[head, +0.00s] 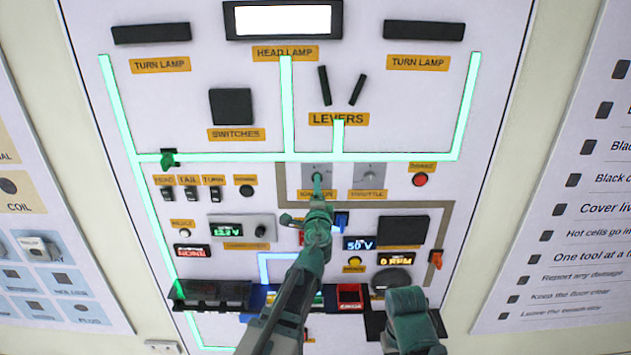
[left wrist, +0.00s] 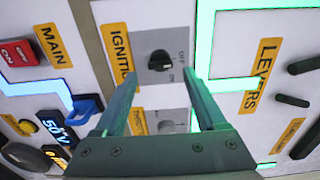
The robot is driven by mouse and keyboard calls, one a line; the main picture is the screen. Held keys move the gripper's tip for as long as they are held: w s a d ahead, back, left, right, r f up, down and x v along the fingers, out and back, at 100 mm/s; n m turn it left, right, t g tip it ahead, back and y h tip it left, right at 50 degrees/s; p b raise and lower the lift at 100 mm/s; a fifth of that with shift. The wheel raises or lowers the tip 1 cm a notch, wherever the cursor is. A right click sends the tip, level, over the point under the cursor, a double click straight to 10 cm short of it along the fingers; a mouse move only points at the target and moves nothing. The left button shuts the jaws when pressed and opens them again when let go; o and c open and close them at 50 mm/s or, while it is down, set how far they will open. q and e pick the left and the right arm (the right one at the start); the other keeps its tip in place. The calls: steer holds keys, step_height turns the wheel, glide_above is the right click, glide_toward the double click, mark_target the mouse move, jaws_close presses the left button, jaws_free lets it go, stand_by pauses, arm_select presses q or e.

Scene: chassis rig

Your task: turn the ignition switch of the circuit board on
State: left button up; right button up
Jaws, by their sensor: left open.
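The ignition switch is a black rotary knob (left wrist: 160,60) on a grey plate, with OFF and ON printed beside it; the exact setting of its pointer is too small to tell. In the head view the ignition plate (head: 307,172) is partly hidden by my left gripper (head: 318,183). In the left wrist view my left gripper (left wrist: 161,76) is open and empty. Its fingertips lie to either side of the knob in the picture and just short of it; I cannot tell whether they touch the plate. My right gripper does not show, only a green part of my right arm at the bottom.
The throttle knob (head: 370,174) sits close beside the ignition plate. A red button (head: 420,180) is further right. The levers (head: 340,88) stand above. A blue-handled switch (left wrist: 88,107) and a red main switch (left wrist: 18,53) are nearby. Glowing green lines run across the board.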

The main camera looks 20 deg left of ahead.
arm_select(q)
steer(key=x, duration=0.5)
jaws_close()
